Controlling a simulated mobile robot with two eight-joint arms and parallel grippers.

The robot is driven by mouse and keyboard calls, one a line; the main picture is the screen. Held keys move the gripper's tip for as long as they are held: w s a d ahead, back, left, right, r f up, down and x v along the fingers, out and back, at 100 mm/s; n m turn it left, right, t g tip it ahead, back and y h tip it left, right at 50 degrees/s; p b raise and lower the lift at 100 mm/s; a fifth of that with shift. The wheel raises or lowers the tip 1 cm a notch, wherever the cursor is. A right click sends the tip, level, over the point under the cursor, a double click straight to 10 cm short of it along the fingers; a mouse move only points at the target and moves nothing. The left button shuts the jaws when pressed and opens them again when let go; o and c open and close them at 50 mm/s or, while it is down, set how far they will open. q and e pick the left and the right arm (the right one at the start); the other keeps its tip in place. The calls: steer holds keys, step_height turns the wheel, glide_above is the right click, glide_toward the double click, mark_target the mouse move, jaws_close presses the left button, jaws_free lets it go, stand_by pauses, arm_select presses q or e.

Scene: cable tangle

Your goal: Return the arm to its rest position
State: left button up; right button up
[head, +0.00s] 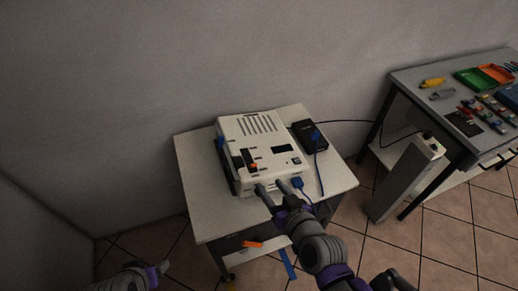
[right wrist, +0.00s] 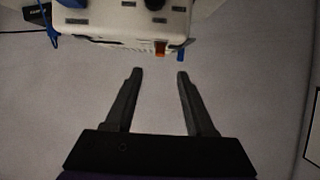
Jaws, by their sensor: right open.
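My right arm reaches in from the bottom of the head view. Its gripper (head: 271,187) is over the front edge of the white box-shaped device (head: 255,135), with its two fingers apart. In the right wrist view the open fingers (right wrist: 159,72) have nothing between them. The device (right wrist: 115,22) lies just beyond the fingertips there; I cannot tell whether they touch it. My left arm's end (head: 150,275) shows at the bottom left of the head view, and its fingers are not clear.
The device stands on a small white table (head: 195,165) beside a black adapter (head: 309,137) with a blue plug and cable. A grey post (head: 405,180) with a socket stands to the right. A workbench (head: 410,78) with trays and tools is at the far right.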

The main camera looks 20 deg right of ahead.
steer(key=s+d+f+n+g+h, duration=0.1)
steer(key=s+f+g, duration=0.4)
steer(key=s+g, duration=0.3)
steer(key=shift+d+f+p, duration=0.3)
steer(key=shift+d, duration=0.05)
stand_by(3.3)
